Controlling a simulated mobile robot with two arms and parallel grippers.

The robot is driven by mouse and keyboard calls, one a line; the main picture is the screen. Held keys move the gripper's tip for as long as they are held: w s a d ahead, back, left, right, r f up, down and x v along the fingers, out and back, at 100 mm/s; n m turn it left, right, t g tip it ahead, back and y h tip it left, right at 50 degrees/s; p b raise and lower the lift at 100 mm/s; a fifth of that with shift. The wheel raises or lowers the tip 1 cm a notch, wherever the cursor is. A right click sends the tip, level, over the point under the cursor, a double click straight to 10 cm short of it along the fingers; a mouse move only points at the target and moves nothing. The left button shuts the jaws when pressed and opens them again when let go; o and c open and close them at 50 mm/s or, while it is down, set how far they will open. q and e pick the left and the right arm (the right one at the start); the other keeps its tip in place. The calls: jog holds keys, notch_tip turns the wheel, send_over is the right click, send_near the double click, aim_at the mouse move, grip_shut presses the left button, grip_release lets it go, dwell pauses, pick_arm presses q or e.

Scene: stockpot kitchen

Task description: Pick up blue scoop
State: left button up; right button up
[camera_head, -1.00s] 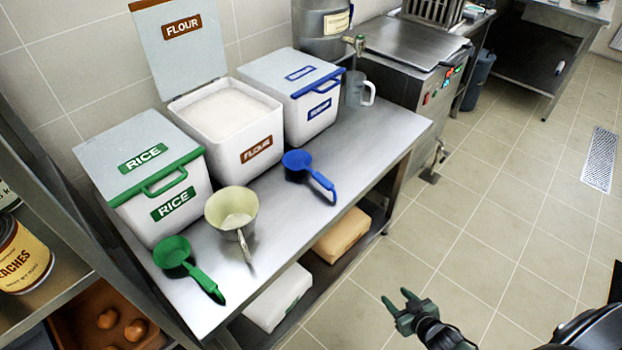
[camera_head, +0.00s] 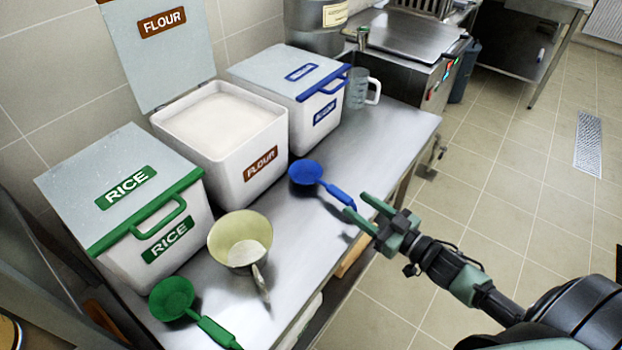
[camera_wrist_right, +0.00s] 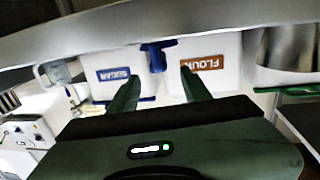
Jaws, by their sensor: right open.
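The blue scoop (camera_head: 307,174) lies on the steel table in front of the flour bin and the blue-handled bin, its handle (camera_head: 341,194) pointing to the table's front edge. My right gripper (camera_head: 355,211) is open and empty, just off the end of that handle; I cannot tell if they touch. In the right wrist view the blue scoop (camera_wrist_right: 155,56) shows between and beyond the two open fingers (camera_wrist_right: 155,84). My left gripper is not in view.
The steel table (camera_head: 405,140) also holds the green scoop (camera_head: 175,298), a cream scoop (camera_head: 240,240), the rice bin (camera_head: 120,195), the open flour bin (camera_head: 225,140), the blue-handled bin (camera_head: 300,85) and a measuring jug (camera_head: 357,90). Its right part is clear.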

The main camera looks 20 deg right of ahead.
aim_at(351, 201)
jog(key=shift+w+a+r, duration=0.1)
jog(key=shift+w, duration=0.1)
jog(key=shift+w+a+r, duration=0.1)
jog(key=shift+w, duration=0.15)
jog(key=shift+x, duration=0.8)
jog(key=shift+w+a, duration=0.15)
jog(key=shift+w, duration=0.15)
jog(key=x, duration=0.4)
jog(key=shift+w+f+p, duration=0.25)
jog(key=shift+f+p, duration=0.05)
jog(key=shift+f, duration=0.1)
jog(key=shift+w+a, duration=0.1)
jog(key=shift+w, duration=0.05)
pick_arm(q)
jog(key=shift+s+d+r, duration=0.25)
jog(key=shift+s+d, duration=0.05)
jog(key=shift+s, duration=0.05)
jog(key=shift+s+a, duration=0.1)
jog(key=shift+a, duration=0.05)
pick_arm(e)
grip_shut()
